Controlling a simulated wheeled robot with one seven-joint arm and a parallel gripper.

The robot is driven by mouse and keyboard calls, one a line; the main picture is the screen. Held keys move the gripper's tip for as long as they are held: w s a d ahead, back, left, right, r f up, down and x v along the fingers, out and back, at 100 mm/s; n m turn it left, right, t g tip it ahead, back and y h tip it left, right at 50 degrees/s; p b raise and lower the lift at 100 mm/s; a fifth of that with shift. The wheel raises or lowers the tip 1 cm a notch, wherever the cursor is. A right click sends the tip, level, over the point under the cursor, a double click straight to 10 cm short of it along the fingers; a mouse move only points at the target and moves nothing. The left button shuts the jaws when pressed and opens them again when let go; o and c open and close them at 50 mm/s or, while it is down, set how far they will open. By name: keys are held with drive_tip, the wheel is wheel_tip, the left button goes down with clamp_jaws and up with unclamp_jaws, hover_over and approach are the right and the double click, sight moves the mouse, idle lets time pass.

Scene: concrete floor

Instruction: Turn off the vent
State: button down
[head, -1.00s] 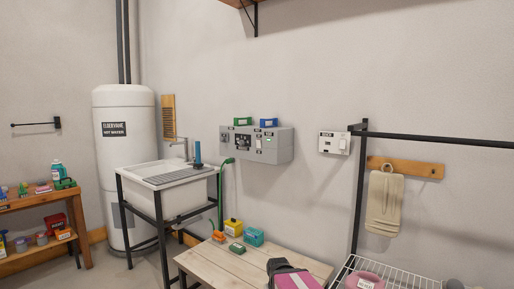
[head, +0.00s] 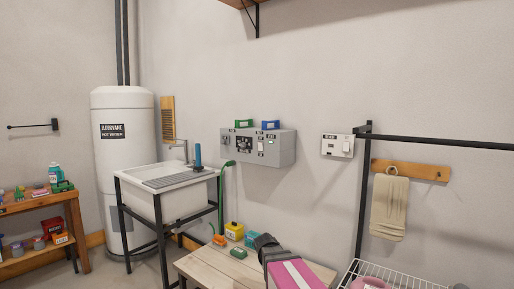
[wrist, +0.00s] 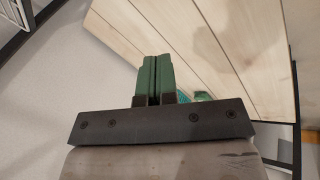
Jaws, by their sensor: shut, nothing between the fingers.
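The labels are too small to read, so I cannot tell which one works the vent. My gripper (wrist: 154,80) shows in the wrist view with its green fingers shut and empty, over the wooden table top. It is apart from both boxes. The head view shows only part of my arm, low at the centre.
A wooden table (head: 205,264) with small boxes stands below the control box. A sink (head: 165,190) and a water heater (head: 124,155) are at left. A black rail (head: 440,141), a hanging towel (head: 389,207) and a wire rack (head: 400,277) are at right.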

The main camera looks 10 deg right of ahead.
sight(260, 144)
drive_tip(key=w+a+r+n+t+h, duration=0.2)
drive_tip(key=w+r+t+h, duration=0.1)
drive_tip(key=w+r, duration=0.75)
drive_tip(key=w+a+r+n+t+h, duration=0.2)
drive_tip(key=w+r+h, duration=0.1)
drive_tip(key=w+r, duration=0.7)
drive_tip(key=w+a+r+n+t+h, duration=0.1)
drive_tip(key=w+a+r+t, duration=0.1)
drive_tip(key=r, duration=0.6)
drive_tip(key=w+a+r+t+h, duration=0.1)
drive_tip(key=w+a+r+t, duration=0.1)
drive_tip(key=r, duration=0.7)
drive_tip(key=w+a+r+n+t+h, duration=0.1)
drive_tip(key=w+a+r+t, duration=0.1)
drive_tip(key=a+r, duration=0.3)
wheel_tip(260, 144, up, 3)
drive_tip(key=shift+w+a+r+n+h, duration=0.15)
drive_tip(key=shift+w+n+h, duration=0.2)
drive_tip(key=shift+w, duration=0.4)
drive_tip(key=shift+w, duration=0.1)
drive_tip(key=x, duration=1.4)
